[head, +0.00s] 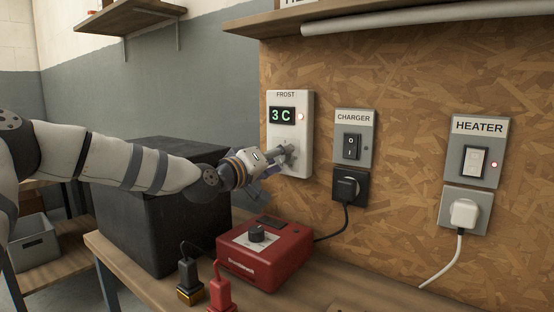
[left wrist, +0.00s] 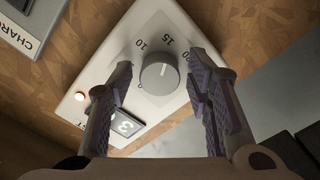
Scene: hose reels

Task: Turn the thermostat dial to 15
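The thermostat is a white box labelled FROST (head: 302,110) on the chipboard wall, with a green "3 C" display and a lit red lamp. Its round grey dial (left wrist: 160,75) shows in the left wrist view, with 10 and 15 printed around it; which mark it points to is hard to tell. My right gripper is not in view.
Right of the thermostat are a CHARGER switch (head: 352,146) with a black plug and a HEATER switch (head: 476,160) with a white plug. Below, a red charger box (head: 264,262) and a large black box (head: 150,235) stand on the wooden bench. A shelf (head: 400,18) juts out above.

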